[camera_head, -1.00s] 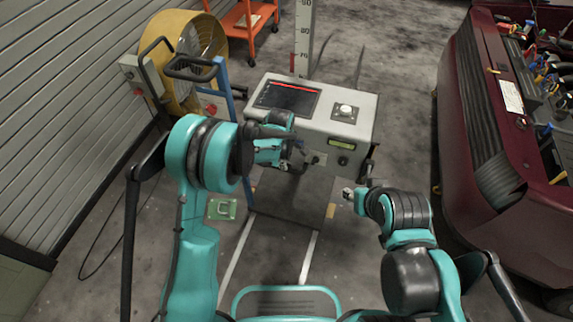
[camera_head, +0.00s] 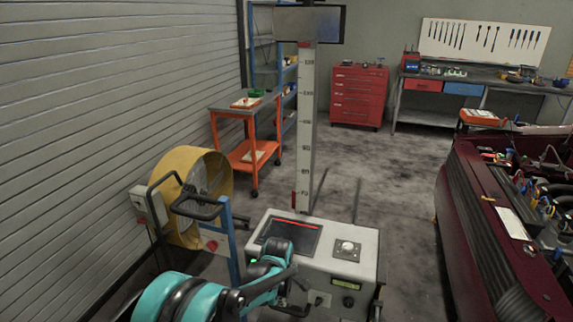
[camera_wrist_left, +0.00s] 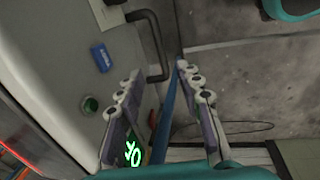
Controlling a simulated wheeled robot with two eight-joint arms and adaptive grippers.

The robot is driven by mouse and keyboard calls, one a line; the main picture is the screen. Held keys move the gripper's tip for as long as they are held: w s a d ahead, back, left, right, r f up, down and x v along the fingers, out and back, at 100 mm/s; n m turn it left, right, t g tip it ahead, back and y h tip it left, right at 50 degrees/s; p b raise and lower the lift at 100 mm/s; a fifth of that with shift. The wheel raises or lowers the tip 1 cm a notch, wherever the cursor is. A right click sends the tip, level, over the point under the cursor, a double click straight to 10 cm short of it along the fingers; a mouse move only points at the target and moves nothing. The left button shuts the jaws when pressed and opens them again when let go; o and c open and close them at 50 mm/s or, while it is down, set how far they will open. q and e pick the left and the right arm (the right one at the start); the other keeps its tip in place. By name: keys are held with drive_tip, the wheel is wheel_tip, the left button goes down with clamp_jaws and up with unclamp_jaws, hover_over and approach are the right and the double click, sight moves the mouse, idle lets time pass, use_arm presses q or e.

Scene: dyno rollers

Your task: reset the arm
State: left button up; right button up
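My left arm enters at the bottom left of the head view, its teal wrist (camera_head: 270,268) in front of the grey console (camera_head: 362,268). In the left wrist view, my left gripper (camera_wrist_left: 158,76) has its two fingers spread wide with nothing held between them. My right arm and gripper are not in view.
A yellow fan (camera_head: 195,185) and blue-framed stand (camera_head: 228,245) are left of the console. A tall scale post (camera_head: 306,130) rises behind it. A dark red car (camera_head: 490,240) with an open engine bay is at right. Floor (camera_head: 400,190) between console and car is clear.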

use_arm(q)
drive_tip(key=s+a+r+m+t, duration=0.1)
drive_tip(key=s+a+r+m, duration=0.2)
drive_tip(key=s+a+r, duration=0.4)
drive_tip(key=s+a+r+m+t, duration=0.2)
drive_tip(key=s+a+r+m, duration=0.25)
drive_tip(key=r, duration=0.35)
drive_tip(key=s+a+m+t, duration=0.1)
drive_tip(key=s+a+m, duration=0.1)
drive_tip(key=s, duration=0.5)
drive_tip(key=s+a+r+m+t, duration=0.1)
drive_tip(key=s+a+m, duration=0.2)
drive_tip(key=s, duration=0.3)
drive_tip(key=shift+s+a+r+m+y, duration=0.2)
drive_tip(key=shift+s+a+m+y, duration=0.2)
drive_tip(key=shift+m, duration=0.35)
